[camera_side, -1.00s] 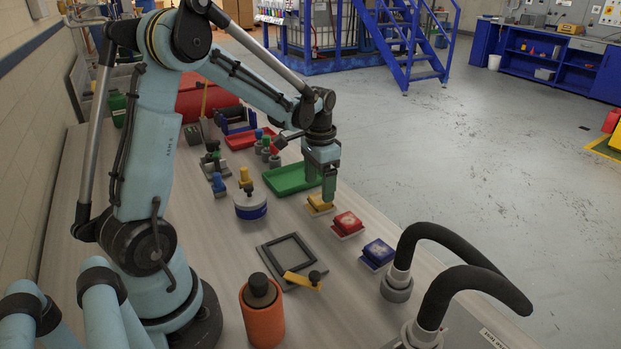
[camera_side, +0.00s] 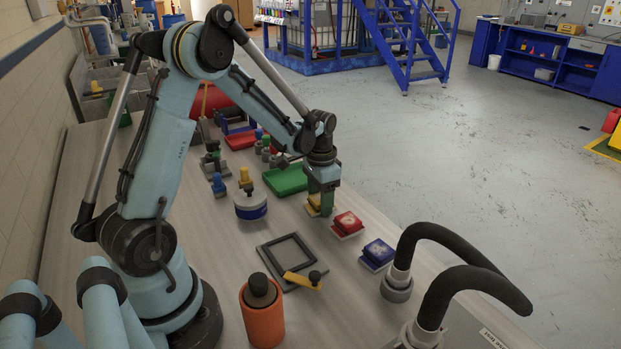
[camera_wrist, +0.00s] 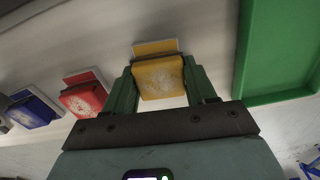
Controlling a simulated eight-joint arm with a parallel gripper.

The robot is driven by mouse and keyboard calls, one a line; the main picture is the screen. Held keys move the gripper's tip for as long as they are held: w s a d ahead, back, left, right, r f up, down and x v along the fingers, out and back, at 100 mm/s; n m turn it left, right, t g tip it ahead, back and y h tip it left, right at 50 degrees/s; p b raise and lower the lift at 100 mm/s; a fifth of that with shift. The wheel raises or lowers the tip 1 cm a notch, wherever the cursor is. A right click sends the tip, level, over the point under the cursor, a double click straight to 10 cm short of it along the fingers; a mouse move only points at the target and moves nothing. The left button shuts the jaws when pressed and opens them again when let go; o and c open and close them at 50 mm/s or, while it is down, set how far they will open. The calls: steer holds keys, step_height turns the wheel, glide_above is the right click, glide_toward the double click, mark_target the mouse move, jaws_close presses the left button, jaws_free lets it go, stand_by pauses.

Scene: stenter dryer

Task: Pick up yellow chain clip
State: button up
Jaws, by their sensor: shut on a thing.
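The yellow chain clip (camera_wrist: 160,78) is a square block with a worn pale patch on its face. In the wrist view it sits between the two green fingers of my gripper (camera_wrist: 163,88), which are shut on its sides. In the side view my gripper (camera_side: 324,202) points down at the clip (camera_side: 313,205), partly hiding it. A yellow-topped flat piece (camera_wrist: 155,47) shows just beyond the clip. I cannot tell whether the clip is clear of its base.
A red block (camera_side: 347,223) and a blue block (camera_side: 378,252) stand in the same row, nearer the side camera. A green tray (camera_side: 287,180) lies close behind. A dark square frame (camera_side: 287,258) and an orange cylinder (camera_side: 263,318) stand on the bench.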

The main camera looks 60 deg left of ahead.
steer(key=shift+c, duration=1.2)
steer(key=shift+r, duration=0.15)
